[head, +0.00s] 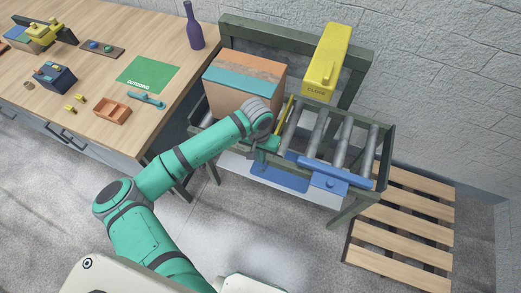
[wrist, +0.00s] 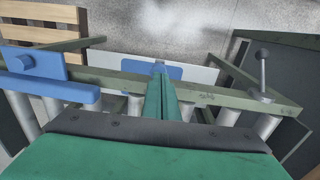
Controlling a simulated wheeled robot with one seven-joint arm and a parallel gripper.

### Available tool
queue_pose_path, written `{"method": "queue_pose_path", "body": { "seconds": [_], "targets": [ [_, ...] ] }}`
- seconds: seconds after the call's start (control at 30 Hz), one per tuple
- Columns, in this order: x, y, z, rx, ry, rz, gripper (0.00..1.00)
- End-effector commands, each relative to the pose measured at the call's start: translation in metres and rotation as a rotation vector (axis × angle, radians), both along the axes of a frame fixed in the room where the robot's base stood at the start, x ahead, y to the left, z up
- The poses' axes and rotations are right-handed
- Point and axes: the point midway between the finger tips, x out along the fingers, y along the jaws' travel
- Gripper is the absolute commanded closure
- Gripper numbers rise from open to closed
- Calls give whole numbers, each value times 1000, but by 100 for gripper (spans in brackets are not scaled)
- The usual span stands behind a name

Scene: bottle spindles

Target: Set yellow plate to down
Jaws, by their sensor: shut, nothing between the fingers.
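The yellow plate (head: 286,118) is a thin strip across the roller conveyor, just right of the cardboard box (head: 232,90). It looks raised above the rollers; its lower end is close to my gripper and partly hidden by it. My gripper (head: 258,156) is at the conveyor's near rail, shut and empty. In the wrist view my gripper's green fingers (wrist: 161,72) are together, over the near rail in front of a blue panel (wrist: 176,72). The yellow plate cannot be made out in the wrist view. A ball-ended lever (wrist: 262,56) stands right of the fingers there.
A blue block with a knob (head: 328,176) sits on the near rail at right. A yellow housing (head: 326,62) stands behind the rollers. A wooden pallet (head: 405,215) lies at right. The workbench (head: 100,140) at left holds a bottle (head: 194,28) and small items.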

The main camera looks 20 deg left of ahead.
Motion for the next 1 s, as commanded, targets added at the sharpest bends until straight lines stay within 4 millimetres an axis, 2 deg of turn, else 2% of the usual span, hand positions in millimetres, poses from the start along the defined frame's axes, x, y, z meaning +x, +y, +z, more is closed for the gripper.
{"method": "queue_pose_path", "body": {
  "seconds": [0.2,0.67,0.9,1.0],
  "targets": [
    [0,-1,-17,0,0,1,100],
    [0,-1,-23,-2,0,1,100],
    [0,-1,-61,-3,1,3,100],
    [-1,-2,-70,-2,1,1,100]
  ]
}}
